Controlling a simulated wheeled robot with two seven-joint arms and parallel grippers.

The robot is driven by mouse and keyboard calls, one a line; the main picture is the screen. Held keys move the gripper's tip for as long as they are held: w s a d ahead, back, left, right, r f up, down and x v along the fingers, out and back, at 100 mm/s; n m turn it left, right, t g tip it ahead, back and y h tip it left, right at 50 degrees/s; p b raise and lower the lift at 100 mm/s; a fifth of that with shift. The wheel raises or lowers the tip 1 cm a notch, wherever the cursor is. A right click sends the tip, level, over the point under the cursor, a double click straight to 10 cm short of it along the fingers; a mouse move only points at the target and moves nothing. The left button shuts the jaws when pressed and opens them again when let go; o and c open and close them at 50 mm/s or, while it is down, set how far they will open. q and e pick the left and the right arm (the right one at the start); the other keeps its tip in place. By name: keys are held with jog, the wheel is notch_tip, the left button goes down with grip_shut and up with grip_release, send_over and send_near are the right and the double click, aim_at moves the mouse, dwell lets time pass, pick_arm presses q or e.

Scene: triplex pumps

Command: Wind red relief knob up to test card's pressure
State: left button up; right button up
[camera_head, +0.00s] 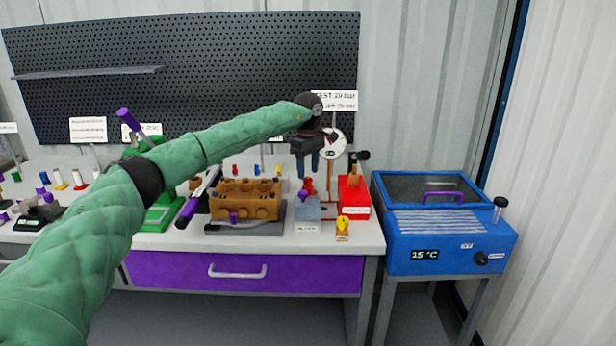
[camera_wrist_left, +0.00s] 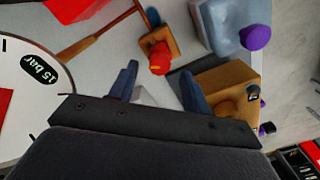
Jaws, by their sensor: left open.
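The red relief knob (camera_head: 307,187) stands on the bench behind a grey-blue block. In the left wrist view the red knob (camera_wrist_left: 159,59) sits on a small brass block. My left gripper (camera_head: 308,166) is open and points down above the knob; in the wrist view the gripper's blue fingertips (camera_wrist_left: 160,84) are apart and empty, with the knob a little beyond them. The white gauge (camera_head: 332,144) is beside the gripper; in the wrist view its face (camera_wrist_left: 20,100) carries the label "15 bar", its needle not clear. The test card (camera_head: 338,100) is partly hidden by my wrist, its figure unclear.
The brass pump block (camera_head: 246,199) is left of the knob. The grey-blue block (camera_head: 307,210) has a purple knob. A red box (camera_head: 354,197) and copper pipe (camera_head: 328,180) are to the right, a yellow knob (camera_head: 342,222) in front. A blue bath (camera_head: 440,225) stands far right.

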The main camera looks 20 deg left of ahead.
aim_at(308, 179)
pick_arm(q)
notch_tip(308, 179, up, 4)
jog(key=shift+r, duration=0.5)
pick_arm(e)
notch_tip(308, 179, down, 4)
jog(key=shift+w+a+r, duration=0.1)
jog(key=shift+r, duration=0.05)
pick_arm(q)
jog(key=shift+n, duration=0.3)
